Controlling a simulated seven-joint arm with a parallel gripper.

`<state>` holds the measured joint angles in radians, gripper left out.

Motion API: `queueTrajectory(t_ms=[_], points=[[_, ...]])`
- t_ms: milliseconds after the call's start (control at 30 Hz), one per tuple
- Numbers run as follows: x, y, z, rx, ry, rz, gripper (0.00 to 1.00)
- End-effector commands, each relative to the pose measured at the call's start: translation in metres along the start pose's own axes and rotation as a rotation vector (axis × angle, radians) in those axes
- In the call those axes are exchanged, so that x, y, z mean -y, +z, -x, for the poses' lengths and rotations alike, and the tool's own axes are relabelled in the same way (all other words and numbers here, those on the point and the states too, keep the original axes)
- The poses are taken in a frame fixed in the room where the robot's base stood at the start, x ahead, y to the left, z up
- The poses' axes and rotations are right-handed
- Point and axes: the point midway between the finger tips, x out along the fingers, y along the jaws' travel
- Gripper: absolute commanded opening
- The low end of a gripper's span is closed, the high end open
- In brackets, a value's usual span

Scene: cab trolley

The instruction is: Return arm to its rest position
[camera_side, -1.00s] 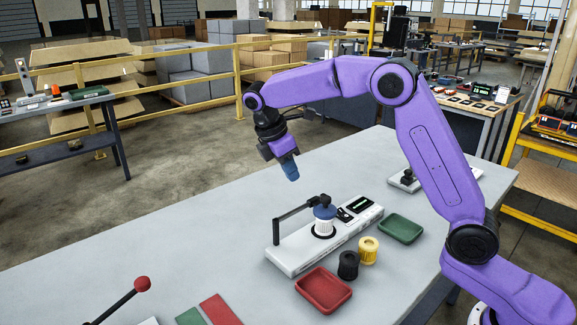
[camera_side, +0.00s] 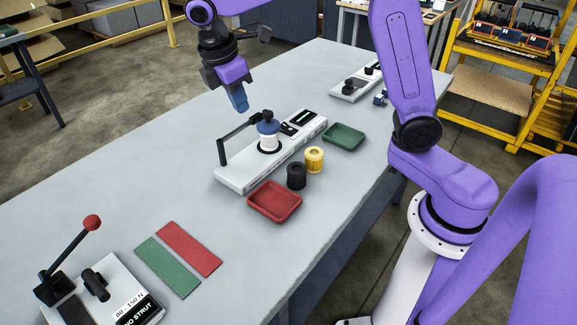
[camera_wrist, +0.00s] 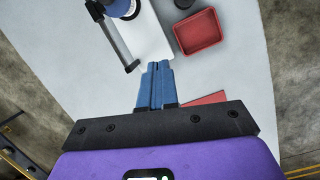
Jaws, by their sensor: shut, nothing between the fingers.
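My gripper (camera_side: 238,103) hangs above the table at the back left of the white fixture, with its blue fingers pointing down. In the wrist view the two blue fingers of my gripper (camera_wrist: 157,88) lie together with nothing between them. The white fixture (camera_side: 243,174) has a black bar handle and holds a white part with a blue top (camera_side: 268,134). My gripper is apart from the fixture and touches nothing that I can see.
A red tray (camera_side: 274,202), a black cylinder (camera_side: 296,177), a yellow cylinder (camera_side: 314,160) and a green tray (camera_side: 344,137) stand by the fixture. Red (camera_side: 190,249) and green (camera_side: 167,267) mats and a lever device (camera_side: 108,290) are at the front left. The table's left side is clear.

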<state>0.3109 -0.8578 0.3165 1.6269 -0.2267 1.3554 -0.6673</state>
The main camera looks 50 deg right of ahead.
Motion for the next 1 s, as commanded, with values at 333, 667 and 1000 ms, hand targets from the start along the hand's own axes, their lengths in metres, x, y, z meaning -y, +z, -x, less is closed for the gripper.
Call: queueTrajectory(t_ms=[333,667,1000], points=[[0.112,0.026,-0.010,-0.134,0.002,-0.060,0.00],[0.211,0.077,-0.041,-0.237,-0.045,-0.133,0.00],[0.259,0.111,-0.066,-0.283,-0.086,-0.182,0.00]])
